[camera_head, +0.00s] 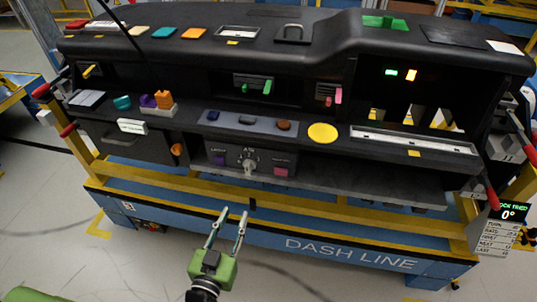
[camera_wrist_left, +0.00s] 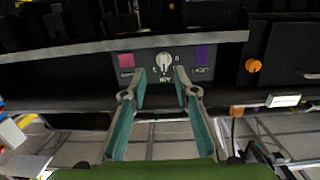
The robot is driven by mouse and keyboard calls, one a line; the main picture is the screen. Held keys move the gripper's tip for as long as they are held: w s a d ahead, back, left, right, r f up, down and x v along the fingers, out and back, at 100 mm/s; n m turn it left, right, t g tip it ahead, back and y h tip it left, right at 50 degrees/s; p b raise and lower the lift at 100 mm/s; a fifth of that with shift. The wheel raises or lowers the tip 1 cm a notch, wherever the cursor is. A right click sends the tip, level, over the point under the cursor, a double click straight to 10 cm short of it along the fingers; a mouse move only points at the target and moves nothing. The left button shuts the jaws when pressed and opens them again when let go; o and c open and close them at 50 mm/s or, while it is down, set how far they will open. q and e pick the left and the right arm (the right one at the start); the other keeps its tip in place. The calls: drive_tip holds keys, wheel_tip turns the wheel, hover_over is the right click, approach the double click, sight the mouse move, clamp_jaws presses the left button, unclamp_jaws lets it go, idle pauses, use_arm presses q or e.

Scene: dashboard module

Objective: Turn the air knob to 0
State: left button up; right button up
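The air knob (camera_head: 249,165) is a pale grey-white knob on the dark control panel low in the middle of the dashboard. It also shows in the left wrist view (camera_wrist_left: 164,61), which is upside down, with the label "AIR" and small marks around it. Its exact setting is too small to read. My left gripper (camera_head: 232,214) is open and empty, in front of and below the panel, apart from the knob. In the left wrist view its fingers (camera_wrist_left: 160,78) stand on either side of the line to the knob. My right gripper is not in view.
A purple square (camera_head: 219,159) and a pink square (camera_head: 281,171) flank the knob. A dark ledge (camera_head: 340,178) and yellow rail (camera_head: 340,202) run below the panel. An orange knob (camera_head: 177,149) is to the left. A display (camera_head: 510,213) reads 0°. The floor in front is clear.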

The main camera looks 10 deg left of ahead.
use_arm(q)
wheel_tip(320, 180, up, 4)
drive_tip(key=w, duration=0.1)
drive_tip(key=p, duration=0.1)
approach(247, 167)
drive_tip(key=shift+t, duration=0.4)
drive_tip(key=w, duration=0.6)
drive_tip(key=w+f, duration=0.1)
drive_tip(key=w, duration=0.2)
drive_tip(key=shift+w+d+p, duration=0.2)
drive_tip(key=shift+p, duration=0.15)
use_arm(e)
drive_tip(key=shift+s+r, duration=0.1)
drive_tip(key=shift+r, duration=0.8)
use_arm(q)
clamp_jaws()
